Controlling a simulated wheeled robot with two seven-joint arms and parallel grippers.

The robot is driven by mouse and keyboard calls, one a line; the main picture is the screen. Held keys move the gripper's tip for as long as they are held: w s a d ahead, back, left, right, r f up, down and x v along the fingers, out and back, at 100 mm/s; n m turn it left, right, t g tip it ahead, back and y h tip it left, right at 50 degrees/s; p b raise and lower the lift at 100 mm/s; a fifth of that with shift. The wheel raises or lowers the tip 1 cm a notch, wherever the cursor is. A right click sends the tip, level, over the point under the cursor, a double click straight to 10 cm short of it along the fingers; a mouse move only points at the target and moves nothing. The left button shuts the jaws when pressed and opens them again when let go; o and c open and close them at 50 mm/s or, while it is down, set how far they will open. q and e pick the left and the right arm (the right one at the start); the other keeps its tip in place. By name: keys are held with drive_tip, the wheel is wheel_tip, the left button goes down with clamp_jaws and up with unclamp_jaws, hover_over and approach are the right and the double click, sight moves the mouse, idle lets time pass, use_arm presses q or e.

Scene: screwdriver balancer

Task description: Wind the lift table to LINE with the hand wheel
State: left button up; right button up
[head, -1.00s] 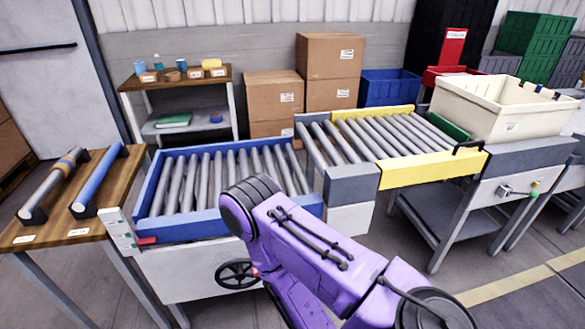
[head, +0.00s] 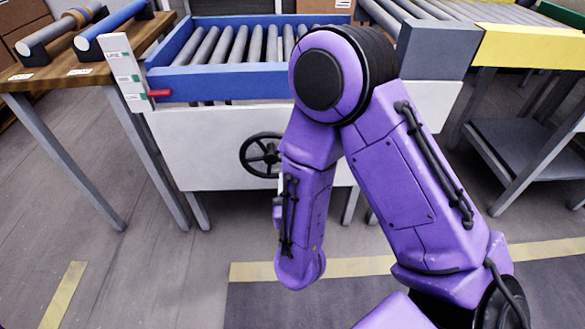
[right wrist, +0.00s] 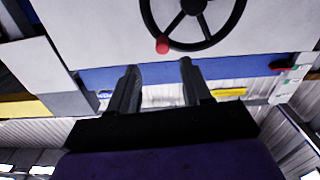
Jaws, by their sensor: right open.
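The lift table is a blue-rimmed roller bed (head: 222,93) on a white body. Its black hand wheel (head: 262,155) is on the front panel, partly covered by my right arm. The wheel also shows in the right wrist view (right wrist: 205,22), with a red knob (right wrist: 162,45) on its rim. A red pointer (head: 158,93) is beside the lowest label of the white scale plate (head: 124,75); the top label appears to read LINE. My right gripper (right wrist: 157,74) is open and empty, its fingertips just short of the knob. It is hidden in the head view. My left gripper is out of view.
A wooden side table (head: 60,60) with rollers on stands adjoins the lift table on the left. A grey and yellow conveyor (head: 525,47) stands on the right. Table legs rise on both sides. The floor in front is clear, with yellow lines.

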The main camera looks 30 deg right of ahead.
sight(271, 157)
drive_tip(key=b+x, duration=0.1)
drive_tip(key=x, duration=0.9)
clamp_jaws()
